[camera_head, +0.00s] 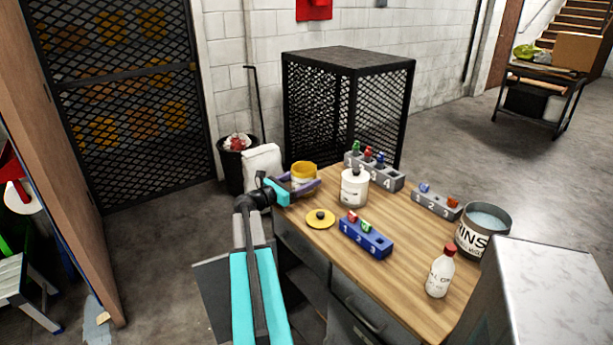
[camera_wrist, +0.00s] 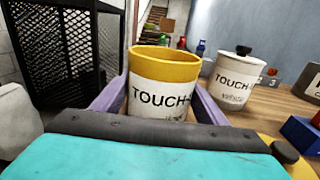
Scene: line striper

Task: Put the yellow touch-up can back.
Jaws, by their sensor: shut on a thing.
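The yellow touch-up can (camera_head: 303,170) is at the far left corner of the wooden workbench. It is upright and open at the top, with a white "TOUCH-" label in the wrist view (camera_wrist: 163,72). My gripper (camera_head: 303,184) is shut on it, with purple fingers on either side of the can. Its base is hidden, so I cannot tell whether it touches the bench. A yellow lid with a black knob (camera_head: 320,218) lies on the bench, nearer than the can. The white touch-up can (camera_head: 354,190), lidded with a black knob, stands to its right.
A grey numbered rack (camera_head: 386,182) stands behind the white can. A blue numbered rack (camera_head: 365,240) is in the bench's middle. Another grey rack (camera_head: 437,204), a large open tin (camera_head: 484,228) and a white bottle (camera_head: 439,275) stand to the right. Bare bench (camera_head: 400,262) lies between them.

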